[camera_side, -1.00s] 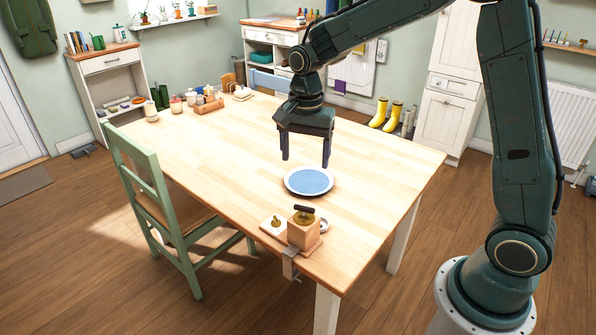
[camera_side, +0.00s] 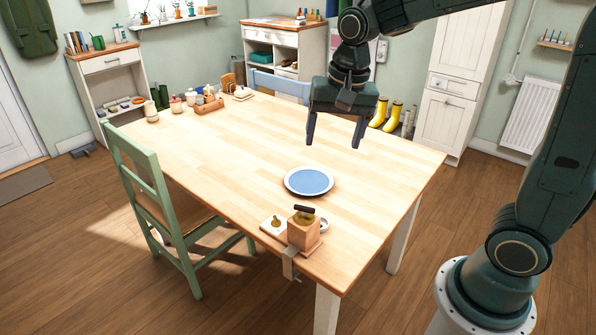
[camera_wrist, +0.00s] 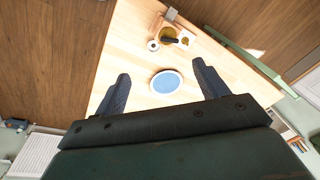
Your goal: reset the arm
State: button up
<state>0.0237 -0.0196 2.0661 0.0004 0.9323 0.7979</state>
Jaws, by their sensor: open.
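My gripper (camera_side: 334,134) is open and empty, raised above the right back part of the wooden table (camera_side: 240,150). Its two dark fingers point down and are apart from everything. In the wrist view my gripper (camera_wrist: 160,88) shows its fingers spread at either side, with a white-rimmed blue plate (camera_wrist: 166,83) in the gap between them, well below. In the side view the plate (camera_side: 309,181) lies flat on the table, nearer the front than my gripper.
A wooden block device with a dark handle (camera_side: 304,228) is at the table's front corner. A tray of jars (camera_side: 207,103) stands at the far left end. A green chair (camera_side: 165,205) is at the left side and a blue chair (camera_side: 280,86) behind. The table's middle is clear.

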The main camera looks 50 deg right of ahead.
jog(key=s+r+n+t, duration=0.3)
jog(key=s+n, duration=0.6)
jog(key=s, duration=0.7)
jog(key=shift+s+a+t, duration=0.4)
jog(key=shift+r, duration=0.1)
